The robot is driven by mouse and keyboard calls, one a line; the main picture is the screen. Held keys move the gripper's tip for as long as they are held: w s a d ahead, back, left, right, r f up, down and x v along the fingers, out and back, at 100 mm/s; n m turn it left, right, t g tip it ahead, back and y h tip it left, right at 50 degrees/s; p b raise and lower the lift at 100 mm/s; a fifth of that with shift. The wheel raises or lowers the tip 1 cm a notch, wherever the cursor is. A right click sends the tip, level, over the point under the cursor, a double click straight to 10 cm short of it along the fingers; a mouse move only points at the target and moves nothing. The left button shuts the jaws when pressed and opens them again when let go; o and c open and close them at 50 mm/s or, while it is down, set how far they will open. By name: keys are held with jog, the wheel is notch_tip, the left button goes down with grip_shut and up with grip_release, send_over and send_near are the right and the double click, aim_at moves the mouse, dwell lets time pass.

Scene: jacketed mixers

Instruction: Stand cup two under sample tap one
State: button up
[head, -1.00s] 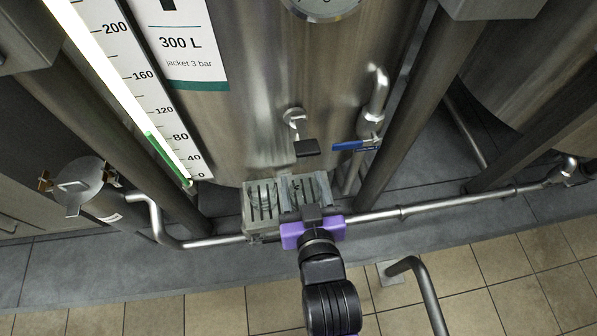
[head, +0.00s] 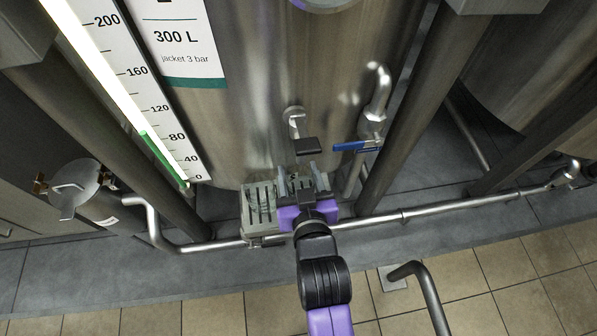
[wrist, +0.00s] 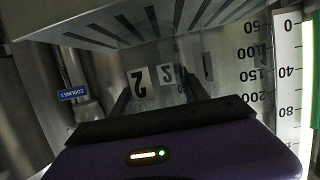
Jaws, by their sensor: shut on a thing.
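My gripper (head: 298,182) is shut on cup two at the grated tray (head: 258,212) low on the tank. In the wrist view my gripper (wrist: 156,95) shows its two dark fingers, with the "2" label of cup two (wrist: 139,84) upside down between them. The clear cup's outline is hard to make out, and the gripper partly hides it in the head view. A sample tap (head: 295,122) with a black handle sticks out of the tank just above my fingers. Its number cannot be read in the head view.
A blue-handled valve (head: 355,146) on a bent pipe is close on the right of the tap. A level gauge (head: 160,125) stands at the left. A horizontal pipe (head: 430,210) runs beside the tray. Tank legs flank the area. The slatted tray fills the top of the wrist view.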

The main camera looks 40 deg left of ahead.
jog(key=o, duration=1.2)
jog(key=shift+f, duration=0.1)
jog(key=shift+s+d+r, duration=0.1)
jog(key=shift+d+r, duration=0.05)
jog(key=shift+r, duration=0.1)
jog(key=p+v, duration=0.2)
jog(key=v, duration=0.9)
jog(key=shift+s+d, duration=0.2)
jog(key=shift+s, duration=0.05)
jog(key=shift+r, duration=0.1)
